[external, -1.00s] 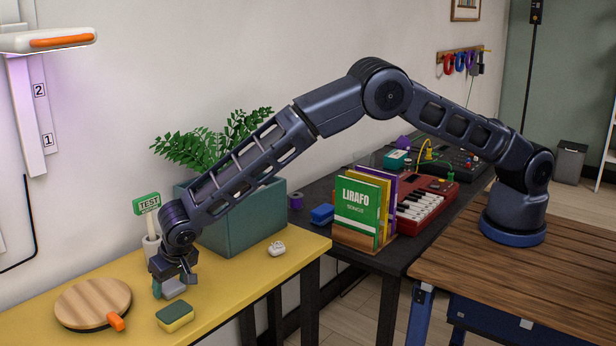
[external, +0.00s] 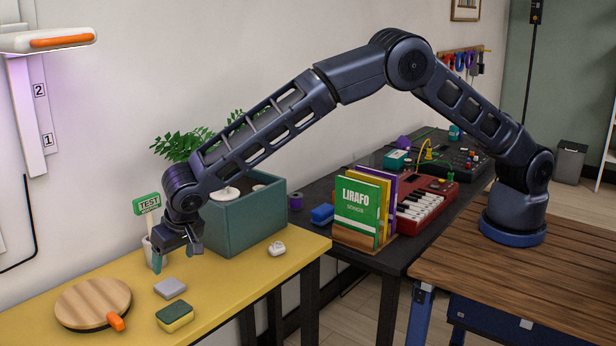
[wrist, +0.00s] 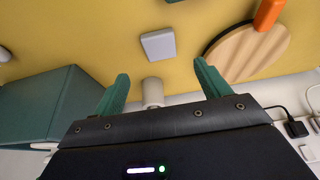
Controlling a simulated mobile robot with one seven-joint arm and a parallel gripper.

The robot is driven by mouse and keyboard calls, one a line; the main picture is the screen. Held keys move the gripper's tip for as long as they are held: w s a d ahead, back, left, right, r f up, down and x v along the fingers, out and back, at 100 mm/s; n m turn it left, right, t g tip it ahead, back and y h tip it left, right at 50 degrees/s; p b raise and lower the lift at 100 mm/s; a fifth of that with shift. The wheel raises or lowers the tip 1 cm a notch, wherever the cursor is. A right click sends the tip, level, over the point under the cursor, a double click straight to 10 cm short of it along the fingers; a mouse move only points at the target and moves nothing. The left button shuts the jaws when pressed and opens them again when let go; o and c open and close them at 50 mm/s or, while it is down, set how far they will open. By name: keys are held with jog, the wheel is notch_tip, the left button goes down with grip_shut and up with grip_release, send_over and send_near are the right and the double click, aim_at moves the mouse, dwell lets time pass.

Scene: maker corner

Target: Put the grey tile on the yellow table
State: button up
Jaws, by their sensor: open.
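In the wrist view the tile (wrist: 158,45) lies on the yellow surface, beyond the fingertips. My gripper (external: 173,262) is above and behind the tile, apart from it. In the wrist view my gripper (wrist: 161,78) has its two green fingers spread, with nothing held between them.
A round wooden board (external: 92,303) with an orange handle lies left of the tile. A green and yellow sponge (external: 175,317) lies in front of it. A teal planter (external: 247,222) and a white cup (external: 152,255) stand behind. Small white earbuds (external: 277,248) lie to the right.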

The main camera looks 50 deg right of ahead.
jog(key=shift+v, duration=1.25)
jog(key=w+d+r, duration=0.4)
jog(key=d+r, duration=0.4)
jog(key=d, duration=0.3)
jog(key=w+d+r, duration=0.3)
jog(key=d+r, duration=0.5)
jog(key=d, duration=0.2)
jog(key=s+d+r, duration=0.1)
jog(key=d+r, duration=0.5)
jog(key=d, duration=0.5)
jog(key=s+d+r, duration=0.2)
jog(key=d+r, duration=0.4)
jog(key=d, duration=0.5)
jog(key=s+d+r, duration=0.3)
jog(key=s+d, duration=0.5)
jog(key=d, duration=0.4)
jog(key=s+d+r, duration=0.2)
jog(key=s+d, duration=0.5)
jog(key=d, duration=0.4)
jog(key=s+d+f, duration=0.2)
jog(key=s+d, duration=0.3)
jog(key=s, duration=0.4)
jog(key=s+d+f, duration=0.3)
jog(key=s+d, duration=0.2)
jog(key=s, duration=0.5)
jog(key=shift+s+f, duration=0.15)
jog(key=shift+s, duration=0.05)
